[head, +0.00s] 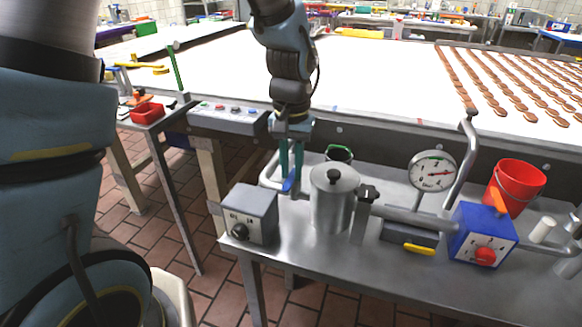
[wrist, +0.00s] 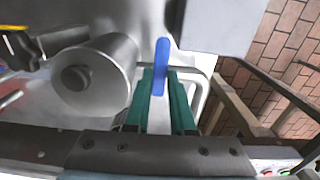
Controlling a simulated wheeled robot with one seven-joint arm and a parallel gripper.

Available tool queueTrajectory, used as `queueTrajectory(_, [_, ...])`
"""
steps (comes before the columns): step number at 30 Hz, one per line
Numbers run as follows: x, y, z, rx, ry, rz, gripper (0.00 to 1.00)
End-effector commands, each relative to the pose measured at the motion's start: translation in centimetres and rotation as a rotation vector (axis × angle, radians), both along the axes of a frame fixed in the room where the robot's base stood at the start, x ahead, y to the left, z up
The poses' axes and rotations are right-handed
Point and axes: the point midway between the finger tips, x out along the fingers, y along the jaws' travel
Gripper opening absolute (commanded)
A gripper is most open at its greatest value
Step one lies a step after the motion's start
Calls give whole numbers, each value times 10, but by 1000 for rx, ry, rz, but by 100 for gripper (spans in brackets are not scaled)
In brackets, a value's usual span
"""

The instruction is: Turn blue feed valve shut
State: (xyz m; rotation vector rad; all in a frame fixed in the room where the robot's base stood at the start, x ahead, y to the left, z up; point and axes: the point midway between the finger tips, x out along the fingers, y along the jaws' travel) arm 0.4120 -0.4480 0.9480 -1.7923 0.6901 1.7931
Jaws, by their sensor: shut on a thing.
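The blue feed valve handle (head: 289,182) sits between the grey control box and the steel pot on the metal bench. My gripper (head: 291,172) points down at it from above, with teal fingers. In the wrist view the blue handle (wrist: 161,66) lies between the ends of the green fingers (wrist: 160,84), and the gripper is shut on it. The handle runs lengthwise along the fingers in that view. The valve body under the handle is mostly hidden in both views.
The lidded steel pot (head: 333,200) stands close to the right of my gripper, and the grey control box (head: 249,214) close to the left. A pressure gauge (head: 432,172), a blue box (head: 482,233) and a red bucket (head: 515,186) stand further right. A white conveyor (head: 350,75) lies behind.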

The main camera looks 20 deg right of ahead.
Motion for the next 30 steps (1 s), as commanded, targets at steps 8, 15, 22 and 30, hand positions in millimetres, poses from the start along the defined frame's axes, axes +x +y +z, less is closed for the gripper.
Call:
queueTrajectory(8, [0, -1, 1, -3, -1, 2, 0])
queueTrajectory(15, [0, -1, 0, -2, -1, 1, 45])
queueTrajectory(22, [0, 0, 0, -1, 0, 0, 52])
queueTrajectory(30, [1, -1, 17, -5, -4, 1, 52])
